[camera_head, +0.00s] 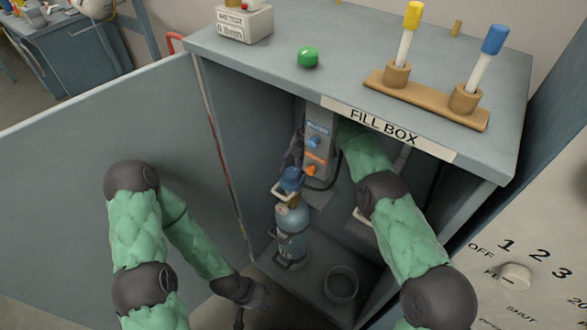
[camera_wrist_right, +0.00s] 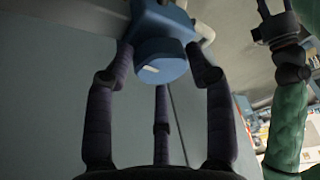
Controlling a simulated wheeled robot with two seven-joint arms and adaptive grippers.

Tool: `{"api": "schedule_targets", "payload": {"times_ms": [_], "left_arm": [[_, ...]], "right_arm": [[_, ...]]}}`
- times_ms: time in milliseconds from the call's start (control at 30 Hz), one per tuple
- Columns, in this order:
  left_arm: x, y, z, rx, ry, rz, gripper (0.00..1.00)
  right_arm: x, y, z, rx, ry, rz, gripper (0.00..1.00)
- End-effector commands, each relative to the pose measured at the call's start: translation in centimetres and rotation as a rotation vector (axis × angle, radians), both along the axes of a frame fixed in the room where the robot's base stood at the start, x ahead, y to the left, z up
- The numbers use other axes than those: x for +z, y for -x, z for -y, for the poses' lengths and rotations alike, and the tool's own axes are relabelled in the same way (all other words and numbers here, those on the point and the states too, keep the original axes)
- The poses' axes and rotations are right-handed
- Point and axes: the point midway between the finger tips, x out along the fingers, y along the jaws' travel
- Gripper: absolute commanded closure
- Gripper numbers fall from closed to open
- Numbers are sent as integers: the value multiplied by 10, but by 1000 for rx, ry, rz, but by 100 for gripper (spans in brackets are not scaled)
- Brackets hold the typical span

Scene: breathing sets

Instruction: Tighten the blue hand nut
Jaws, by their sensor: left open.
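In the head view a light blue cylinder (camera_head: 291,232) stands upright in the open cabinet, with a blue hand nut (camera_head: 291,180) at its top. My right arm reaches into the cabinet, and its gripper is mostly hidden there. In the right wrist view the fingers of my right gripper (camera_wrist_right: 160,55) surround a round blue knob (camera_wrist_right: 162,70) with a white mark, which looks like the hand nut. Whether they press on it is unclear. My left gripper (camera_head: 240,292) is open and empty, low in front of the cabinet, left of the cylinder.
The cabinet door (camera_head: 110,170) stands open at the left. A control panel (camera_head: 318,140) with a blue and an orange knob is above the cylinder. A dark round cup (camera_head: 341,284) is on the cabinet floor. The cabinet top (camera_head: 340,65) carries a green button and two handled posts.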

Motion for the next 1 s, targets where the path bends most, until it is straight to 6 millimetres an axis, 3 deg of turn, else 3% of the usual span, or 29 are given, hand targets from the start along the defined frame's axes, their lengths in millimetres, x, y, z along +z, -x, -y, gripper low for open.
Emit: {"api": "schedule_targets", "payload": {"times_ms": [367, 1000], "left_arm": [[6, 0, 0, 0, 0, 0, 55], [27, 0, 0, 0, 0, 0, 55]], "right_arm": [[0, 6, -4, -73, -3, -18, 79], [-2, 9, -7, -467, -2, -22, 79]]}}
